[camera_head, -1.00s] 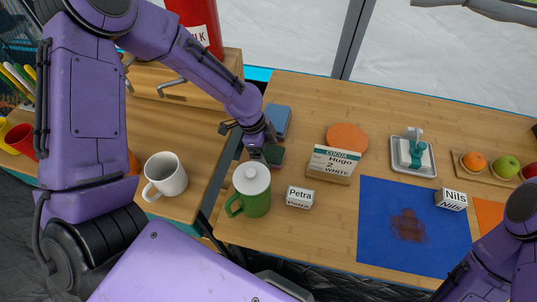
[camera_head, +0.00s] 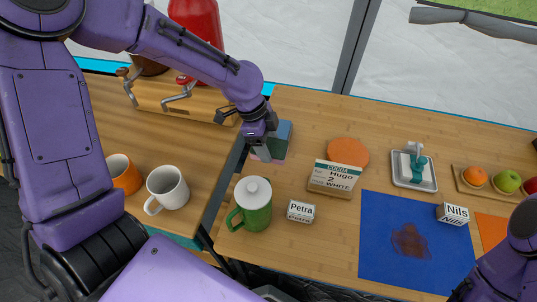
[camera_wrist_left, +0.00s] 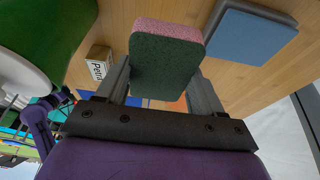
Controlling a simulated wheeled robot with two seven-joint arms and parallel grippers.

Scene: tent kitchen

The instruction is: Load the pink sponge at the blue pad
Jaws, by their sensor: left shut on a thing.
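The pink sponge (camera_wrist_left: 166,60), with a dark green scouring face, is between the fingers of my left gripper (camera_wrist_left: 165,88) in the left wrist view. In the head view, my left gripper (camera_head: 262,140) is shut on the sponge (camera_head: 276,151) at the left edge of the right-hand wooden table. The gripper partly hides it there, and its exact height above the table is unclear. The blue pad (camera_head: 380,255) lies flat toward the table's front right and bears a brown stain. My right arm shows at the lower right, its gripper out of view.
A blue block (camera_head: 286,129) is just behind the sponge. A green lidded mug (camera_head: 255,212), a Petra card (camera_head: 301,211) and a cocoa sign (camera_head: 335,178) stand between sponge and pad. A Nils card (camera_head: 453,213) stands at the pad's right edge.

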